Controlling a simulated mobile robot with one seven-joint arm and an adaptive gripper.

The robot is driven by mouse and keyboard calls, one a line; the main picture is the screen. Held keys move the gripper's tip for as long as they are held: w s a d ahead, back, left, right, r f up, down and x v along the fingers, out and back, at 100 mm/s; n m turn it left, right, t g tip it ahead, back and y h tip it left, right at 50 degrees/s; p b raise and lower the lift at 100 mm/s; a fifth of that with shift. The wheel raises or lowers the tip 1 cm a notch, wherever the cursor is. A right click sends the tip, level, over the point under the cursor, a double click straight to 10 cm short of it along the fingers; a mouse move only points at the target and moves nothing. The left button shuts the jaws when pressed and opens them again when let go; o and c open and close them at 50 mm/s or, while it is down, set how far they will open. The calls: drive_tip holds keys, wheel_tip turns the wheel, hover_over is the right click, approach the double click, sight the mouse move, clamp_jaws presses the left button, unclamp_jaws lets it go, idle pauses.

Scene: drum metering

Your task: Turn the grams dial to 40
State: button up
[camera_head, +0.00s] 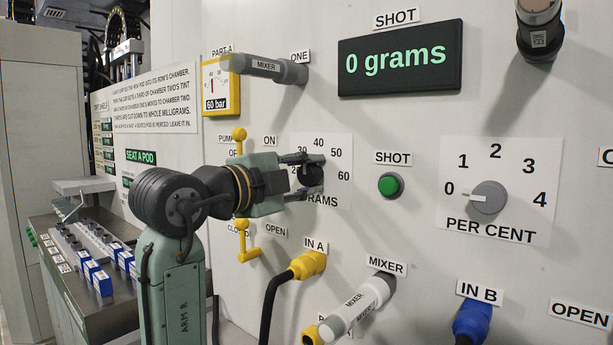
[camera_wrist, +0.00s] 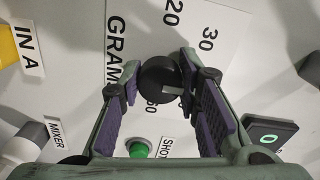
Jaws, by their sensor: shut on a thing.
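The grams dial is a round black knob (camera_head: 311,177) on a white plate (camera_head: 340,145) on the wall panel. In the head view, 40, 50 and 60 show on its scale, and my gripper hides part of the lower numbers. My gripper (camera_head: 306,174) is at the dial, with one finger above the knob and one below. In the wrist view the black knob (camera_wrist: 158,82) sits between the fingertips, and 20 and 30 are readable. My gripper is shut on the knob. A small pale mark shows on the knob, but I cannot tell which number it points to.
The shot display (camera_head: 400,60) reads 0 grams. A green shot button (camera_head: 389,185) and a grey per cent dial (camera_head: 488,197) are to the right. Yellow valve handles (camera_head: 248,244) are close to my gripper. A yellow plug (camera_head: 307,264) and a mixer tube (camera_head: 357,305) stick out below.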

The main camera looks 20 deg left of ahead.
drive_tip(key=o, duration=1.2)
drive_tip(key=shift+r, duration=0.1)
drive_tip(key=v, duration=1.2)
